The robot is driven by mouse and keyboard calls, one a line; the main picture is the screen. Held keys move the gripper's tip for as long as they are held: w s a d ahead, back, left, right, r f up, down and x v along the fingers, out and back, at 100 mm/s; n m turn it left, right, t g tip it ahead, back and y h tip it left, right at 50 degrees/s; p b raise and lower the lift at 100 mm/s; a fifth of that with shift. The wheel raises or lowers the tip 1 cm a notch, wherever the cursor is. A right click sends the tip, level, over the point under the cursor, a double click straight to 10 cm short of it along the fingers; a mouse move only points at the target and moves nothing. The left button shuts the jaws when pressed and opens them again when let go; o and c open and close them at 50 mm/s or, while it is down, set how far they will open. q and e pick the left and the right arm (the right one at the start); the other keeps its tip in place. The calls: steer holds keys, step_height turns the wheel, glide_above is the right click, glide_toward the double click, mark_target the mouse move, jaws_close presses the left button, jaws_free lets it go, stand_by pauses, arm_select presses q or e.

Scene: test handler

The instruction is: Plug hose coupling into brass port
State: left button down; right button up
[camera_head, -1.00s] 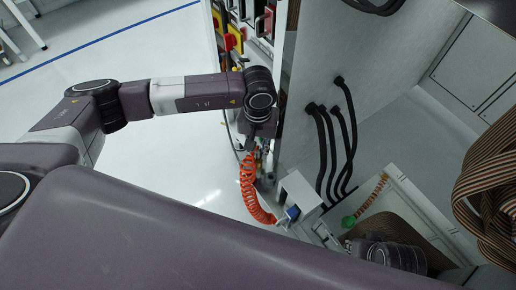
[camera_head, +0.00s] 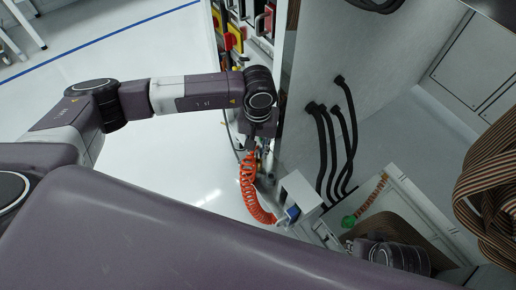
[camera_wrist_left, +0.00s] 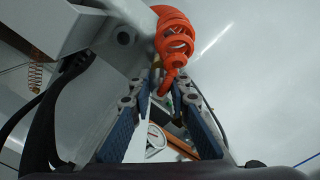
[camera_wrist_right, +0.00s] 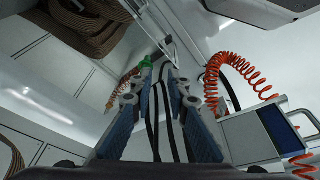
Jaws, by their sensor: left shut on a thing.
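My left gripper (camera_head: 254,146) reaches down beside the open cabinet's edge. It is shut on the end of the orange coiled hose, whose coils (camera_head: 250,188) hang below it toward a white box. In the left wrist view the hose (camera_wrist_left: 174,40) comes down to the fingertips (camera_wrist_left: 168,82). The coupling itself is mostly hidden between the fingers. I cannot make out the brass port clearly in any view. My right gripper (camera_wrist_right: 158,78) is open and empty, with its tips apart and black cables visible behind them. The orange hose (camera_wrist_right: 238,72) also shows in the right wrist view.
A white box (camera_head: 300,190) stands beside the hose. Black cables (camera_head: 328,150) run down the grey cabinet panel (camera_head: 305,80). A green fitting (camera_head: 348,221) on a thin coiled line lies near my right gripper. Brown ribbed hose (camera_head: 492,190) hangs at right.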

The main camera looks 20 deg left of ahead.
steer(key=shift+v, duration=0.9)
steer(key=shift+w+r, duration=0.15)
steer(key=shift+w, duration=0.05)
steer(key=shift+s+d+f, duration=0.1)
steer(key=shift+s+f, duration=0.05)
steer(key=shift+f, duration=0.05)
arm_select(q)
steer(key=shift+b, duration=0.3)
arm_select(e)
steer(key=shift+v, duration=1.05)
